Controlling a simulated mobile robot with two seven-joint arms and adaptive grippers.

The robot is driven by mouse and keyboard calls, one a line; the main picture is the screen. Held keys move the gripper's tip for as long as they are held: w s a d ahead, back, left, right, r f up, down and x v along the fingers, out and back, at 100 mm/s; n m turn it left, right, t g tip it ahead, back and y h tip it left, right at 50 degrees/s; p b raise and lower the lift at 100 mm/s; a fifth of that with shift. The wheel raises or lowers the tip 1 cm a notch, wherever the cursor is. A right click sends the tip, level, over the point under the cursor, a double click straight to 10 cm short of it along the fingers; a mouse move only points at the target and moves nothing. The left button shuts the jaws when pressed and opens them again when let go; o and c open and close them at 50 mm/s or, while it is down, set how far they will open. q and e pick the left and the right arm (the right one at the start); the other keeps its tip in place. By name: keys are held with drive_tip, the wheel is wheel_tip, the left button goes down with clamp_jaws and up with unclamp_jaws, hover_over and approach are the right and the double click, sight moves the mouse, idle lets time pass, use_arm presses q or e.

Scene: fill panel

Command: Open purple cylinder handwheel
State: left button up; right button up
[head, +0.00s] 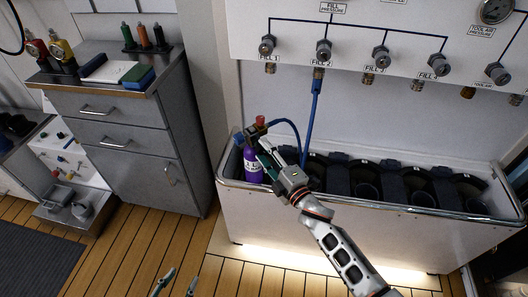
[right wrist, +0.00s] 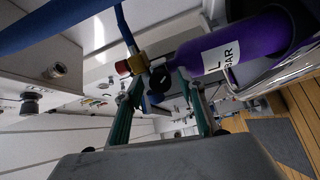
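The purple cylinder (head: 253,166) stands in the left end of the white trough; its white-labelled side shows in the right wrist view (right wrist: 265,45). Its valve has a brass fitting, a red cap (right wrist: 123,67) and a dark round handwheel (right wrist: 159,80). My right gripper (right wrist: 158,78) is at the valve, its two green fingers apart on either side of the handwheel; I cannot tell whether they touch it. In the head view the right gripper (head: 265,156) partly hides the cylinder top. My left gripper (head: 177,284) is open and empty at the bottom edge, low over the floor.
A blue hose (head: 312,115) hangs from the FILL 2 valve (head: 323,53) on the panel and loops near the cylinder. The trough (head: 350,225) holds several dark holders to the right. A grey cabinet (head: 130,140) stands left; wooden floor (head: 120,245) is clear in front.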

use_arm(q)
drive_tip(key=shift+w, duration=0.15)
use_arm(e)
drive_tip(key=v, duration=1.1)
drive_tip(key=shift+s, duration=0.2)
use_arm(q)
drive_tip(key=shift+r, duration=0.15)
use_arm(e)
drive_tip(key=shift+d, duration=0.15)
